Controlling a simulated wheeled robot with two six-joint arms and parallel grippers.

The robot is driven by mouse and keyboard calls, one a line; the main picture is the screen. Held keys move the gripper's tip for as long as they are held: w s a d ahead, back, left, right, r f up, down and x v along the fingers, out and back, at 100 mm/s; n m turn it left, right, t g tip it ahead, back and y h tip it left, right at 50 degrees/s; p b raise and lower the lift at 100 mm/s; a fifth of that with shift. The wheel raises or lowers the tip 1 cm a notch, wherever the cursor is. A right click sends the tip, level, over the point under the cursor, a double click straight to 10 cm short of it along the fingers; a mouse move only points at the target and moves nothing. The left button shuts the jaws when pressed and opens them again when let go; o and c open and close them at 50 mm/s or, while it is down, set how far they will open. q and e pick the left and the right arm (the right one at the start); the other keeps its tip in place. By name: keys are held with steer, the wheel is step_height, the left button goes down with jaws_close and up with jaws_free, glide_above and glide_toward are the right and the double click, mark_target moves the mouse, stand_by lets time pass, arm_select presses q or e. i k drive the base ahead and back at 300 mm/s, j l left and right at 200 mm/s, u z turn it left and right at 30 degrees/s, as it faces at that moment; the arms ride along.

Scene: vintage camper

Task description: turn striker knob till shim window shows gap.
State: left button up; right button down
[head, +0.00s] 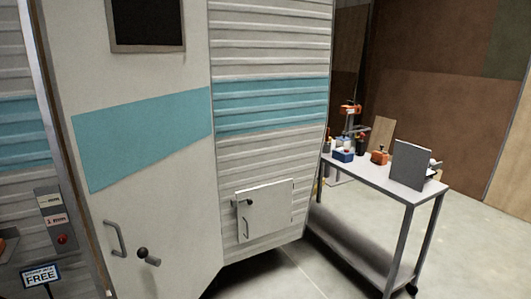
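A small grey panel (55,222) is at the far left, beside the edge of the camper's open-looking door. It carries a pale label or window at its top, a light strip (56,220) that seems to read "1 mm", and a round red knob (62,239) low down. Which of the strips is the shim window I cannot tell for sure, and no gap can be made out at this size. The white camper door (150,190) has a grey handle (115,239) and a dark knob (142,253). Neither of my grippers is in view.
A framed sign (41,276) reading "FREE" stands below the panel. A small hatch (268,210) is on the camper side. A metal cart (392,190) with tools stands right; floor beyond it is clear.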

mark_target(62, 239)
steer(key=u, duration=1.4)
